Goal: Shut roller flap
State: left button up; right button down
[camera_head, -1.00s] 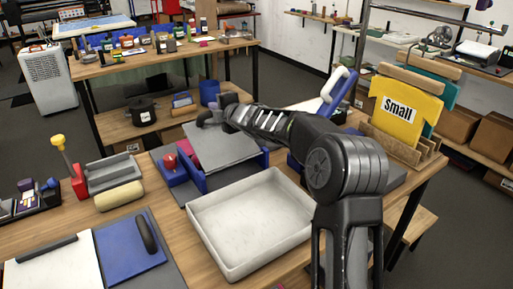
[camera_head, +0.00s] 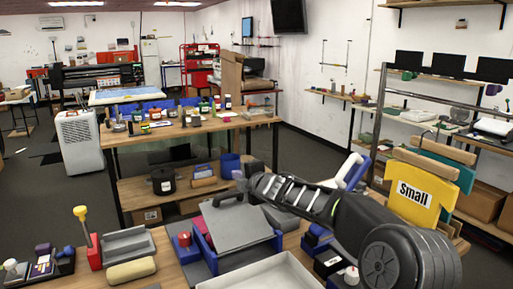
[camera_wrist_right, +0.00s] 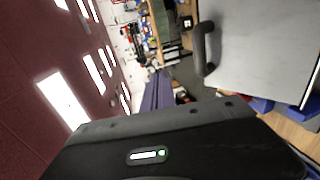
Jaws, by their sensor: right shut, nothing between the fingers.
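The roller flap (camera_head: 238,225) is a flat grey plate with a dark handle (camera_head: 228,191) at its far end. In the head view it is tilted up over a blue base (camera_head: 205,250). The wrist view shows the flap (camera_wrist_right: 258,50) and its curved handle (camera_wrist_right: 205,48) at the upper right. My right gripper (camera_head: 241,178) is by the handle end, partly hidden by my own arm. In the wrist view its fingers (camera_wrist_right: 157,91) are shut and empty, to the left of the handle and apart from it. My left gripper is out of view.
A white tray (camera_head: 258,277) lies in front of the flap. A yellow roll (camera_head: 131,271) and a red stand with a yellow-topped tool (camera_head: 93,251) are at left. A yellow "Small" shirt (camera_head: 414,192) stands in a rack at right.

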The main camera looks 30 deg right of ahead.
jog(key=s+r+p, duration=0.5)
jog(key=s+r, duration=0.4)
jog(key=r, duration=0.2)
jog(key=shift+f, duration=0.15)
